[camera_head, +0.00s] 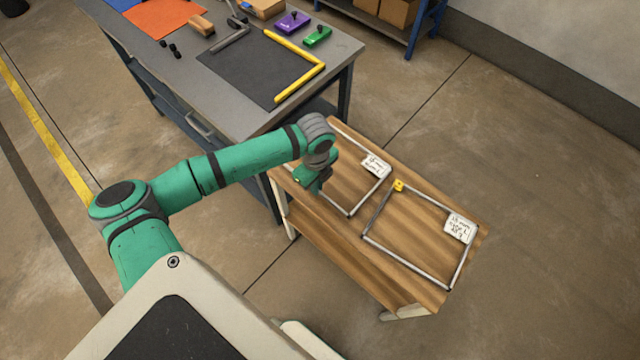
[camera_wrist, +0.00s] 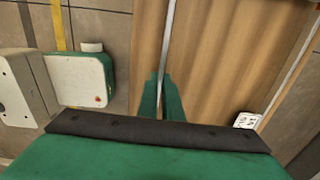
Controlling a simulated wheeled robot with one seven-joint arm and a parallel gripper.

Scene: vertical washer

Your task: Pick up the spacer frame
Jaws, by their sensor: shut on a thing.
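Two thin grey rectangular spacer frames lie on a wooden-topped cart (camera_head: 440,293). The left spacer frame (camera_head: 370,194) has a white label (camera_head: 375,166) on its right side. The right frame (camera_head: 406,263) has a larger white label (camera_head: 460,227) and a yellow piece (camera_head: 398,185) at a corner. My gripper (camera_head: 317,190) is down at the left frame's near-left side, hiding part of it. In the wrist view, the two green fingers of my gripper (camera_wrist: 161,92) are shut on a grey bar of the left spacer frame (camera_wrist: 167,45). I cannot tell whether the frame is lifted off the top.
A grey workbench (camera_head: 340,62) stands behind the cart, with a dark mat (camera_head: 250,75), a yellow L-shaped piece (camera_head: 305,80), and purple (camera_head: 292,22) and green (camera_head: 317,36) tools. A blue shelf (camera_head: 425,30) is at the back. The floor right of the cart is clear.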

